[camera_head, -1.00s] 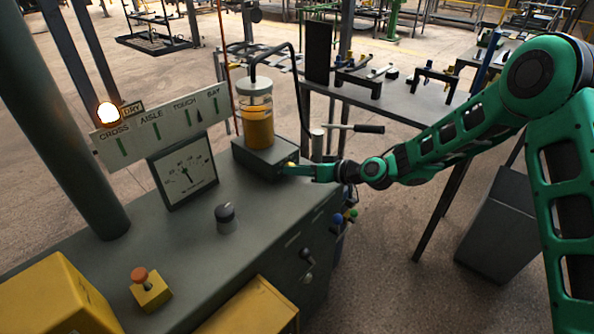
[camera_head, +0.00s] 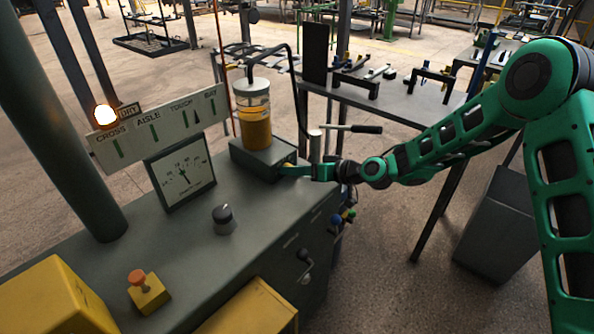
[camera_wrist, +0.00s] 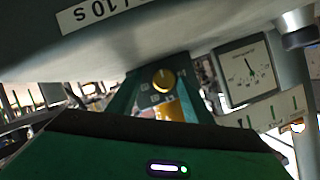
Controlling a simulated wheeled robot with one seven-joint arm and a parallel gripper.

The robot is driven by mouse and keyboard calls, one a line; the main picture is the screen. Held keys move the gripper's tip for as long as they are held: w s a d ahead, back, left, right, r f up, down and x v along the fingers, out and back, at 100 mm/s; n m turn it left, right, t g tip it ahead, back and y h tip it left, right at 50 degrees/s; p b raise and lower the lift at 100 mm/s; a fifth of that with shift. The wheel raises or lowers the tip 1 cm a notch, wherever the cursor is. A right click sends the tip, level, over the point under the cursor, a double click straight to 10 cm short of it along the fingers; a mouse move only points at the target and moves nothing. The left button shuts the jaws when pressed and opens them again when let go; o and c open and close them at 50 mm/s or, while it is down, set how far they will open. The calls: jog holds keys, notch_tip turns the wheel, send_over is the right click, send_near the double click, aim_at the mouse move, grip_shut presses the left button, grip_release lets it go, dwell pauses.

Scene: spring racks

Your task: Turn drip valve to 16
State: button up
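The drip valve appears to be the small yellow knob (camera_wrist: 163,79) on the front of a dark base block (camera_head: 262,158), under a glass jar of amber oil (camera_head: 255,125). In the wrist view the knob shows between the two green fingers, with small marks on the face around it too small to read. My gripper (camera_wrist: 162,72) looks open, with a gap on both sides of the knob; touch cannot be made out. In the head view my gripper (camera_head: 291,171) is right at the block's front, hiding most of the knob.
A dial gauge (camera_head: 182,178) stands left of the block, below a sign board (camera_head: 160,130) and a lit lamp (camera_head: 104,115). A black knob (camera_head: 224,218) and a red-topped yellow button box (camera_head: 148,290) are on the bench.

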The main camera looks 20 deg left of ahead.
jog(key=shift+d, duration=0.1)
jog(key=v, duration=1)
jog(key=shift+d+r, duration=0.1)
jog(key=shift+d, duration=0.2)
